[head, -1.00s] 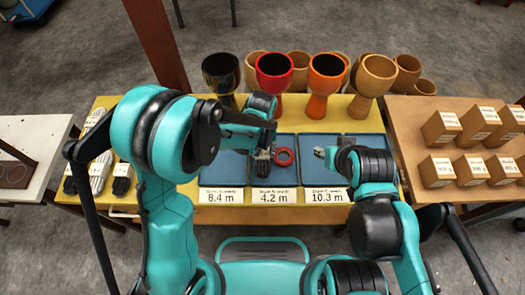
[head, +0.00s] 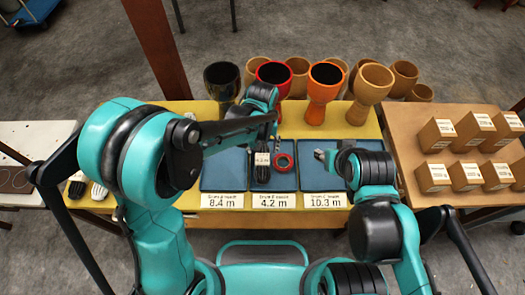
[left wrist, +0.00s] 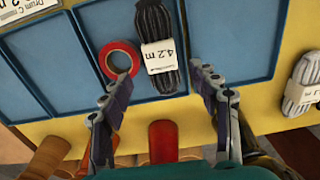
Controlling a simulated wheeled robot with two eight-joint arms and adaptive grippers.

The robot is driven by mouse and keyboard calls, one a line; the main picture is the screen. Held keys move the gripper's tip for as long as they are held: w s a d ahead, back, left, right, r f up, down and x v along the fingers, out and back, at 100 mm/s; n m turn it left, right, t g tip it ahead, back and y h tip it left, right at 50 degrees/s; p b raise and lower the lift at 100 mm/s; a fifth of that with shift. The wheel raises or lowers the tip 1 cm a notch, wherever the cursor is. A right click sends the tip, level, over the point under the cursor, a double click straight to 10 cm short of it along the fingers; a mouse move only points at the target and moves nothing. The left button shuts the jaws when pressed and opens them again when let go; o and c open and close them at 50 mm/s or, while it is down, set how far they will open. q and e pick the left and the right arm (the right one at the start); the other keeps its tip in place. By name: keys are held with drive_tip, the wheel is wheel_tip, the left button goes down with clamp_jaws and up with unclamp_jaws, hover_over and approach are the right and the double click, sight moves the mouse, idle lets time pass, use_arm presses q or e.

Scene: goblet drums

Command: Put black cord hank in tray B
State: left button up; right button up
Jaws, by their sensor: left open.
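The black cord hank (head: 262,174) with a white 4.2 m tag lies in the middle blue tray (head: 287,184), whose front sign reads 4.2 m. It also shows in the left wrist view (left wrist: 153,20), beside a red ring (left wrist: 103,62) in the same tray. My left gripper (head: 268,138) is open behind the hank. In the left wrist view its fingers (left wrist: 163,75) are spread apart, with the hank's near end just beyond them and nothing held. My right gripper (head: 323,155) is over the right tray; its jaw state is too small to tell.
Blue trays stand left (head: 222,175) and right (head: 318,181) of the middle one. Several goblet drums (head: 325,85) stand along the back. Other hanks (head: 98,190) lie at the left, partly behind my arm. Boxes (head: 434,173) fill the right table.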

use_arm(q)
wheel_tip(320, 180, up, 5)
drive_tip(key=shift+a+f+p, duration=0.1)
drive_tip(key=shift+p, duration=0.4)
drive_tip(key=s+a+r+t, duration=0.3)
drive_tip(key=s+a+r, duration=0.2)
drive_tip(key=a, duration=0.3)
drive_tip(key=s+a+r+t, duration=0.4)
drive_tip(key=s+a+r, duration=0.1)
drive_tip(key=a, duration=0.4)
drive_tip(key=shift+s+a+r, duration=0.3)
drive_tip(key=shift+s+r, duration=0.05)
